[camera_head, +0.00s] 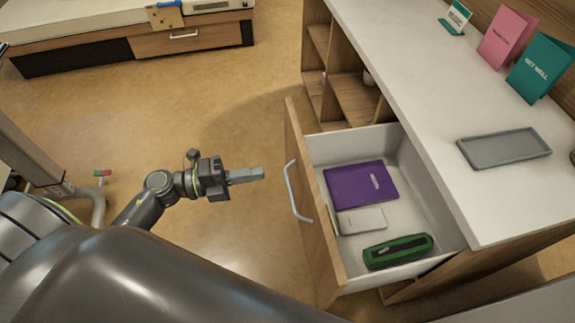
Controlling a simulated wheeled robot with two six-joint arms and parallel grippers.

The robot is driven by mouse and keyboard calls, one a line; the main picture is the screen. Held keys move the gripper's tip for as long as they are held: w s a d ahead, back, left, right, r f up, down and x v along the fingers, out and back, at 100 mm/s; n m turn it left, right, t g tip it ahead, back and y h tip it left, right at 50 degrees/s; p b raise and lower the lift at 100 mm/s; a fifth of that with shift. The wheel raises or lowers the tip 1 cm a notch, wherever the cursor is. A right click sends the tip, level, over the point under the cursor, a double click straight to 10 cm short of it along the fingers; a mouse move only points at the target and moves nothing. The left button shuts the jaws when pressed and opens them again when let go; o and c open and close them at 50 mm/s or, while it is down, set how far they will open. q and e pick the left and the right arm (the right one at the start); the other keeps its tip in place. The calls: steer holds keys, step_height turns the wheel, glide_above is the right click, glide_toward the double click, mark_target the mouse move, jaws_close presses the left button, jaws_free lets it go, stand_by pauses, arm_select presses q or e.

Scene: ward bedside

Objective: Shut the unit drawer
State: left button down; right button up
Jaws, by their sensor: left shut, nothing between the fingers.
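The unit drawer (447,237) is pulled out from the wooden bedside unit (520,185). Its wooden front (322,215) faces left and carries a pale curved handle (291,190). Inside lie a purple book (352,184), a pale flat item (362,220) and a green case (398,251). My left gripper (262,173) is shut and empty. In the picture it is just left of the handle, with a small gap between them, and its fingers point right at the drawer front. My right gripper is not in view.
On the unit's white top (420,75) are a grey tray (505,147), a teal card (540,68), a pink card (507,36) and a small green sign (455,17). Open shelves (350,90) lie behind the drawer. A bed (100,35) stands at the back left. The floor (230,100) between is clear.

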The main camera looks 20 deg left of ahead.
mark_target(301, 166)
arm_select(q)
steer(key=x, duration=0.7)
steer(key=shift+w+d, duration=0.1)
steer(key=shift+d, duration=0.1)
steer(key=shift+w+d, duration=0.2)
steer(key=shift+d, duration=0.05)
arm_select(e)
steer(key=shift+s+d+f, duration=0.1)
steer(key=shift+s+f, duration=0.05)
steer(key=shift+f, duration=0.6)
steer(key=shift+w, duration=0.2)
arm_select(q)
steer(key=shift+w, duration=0.1)
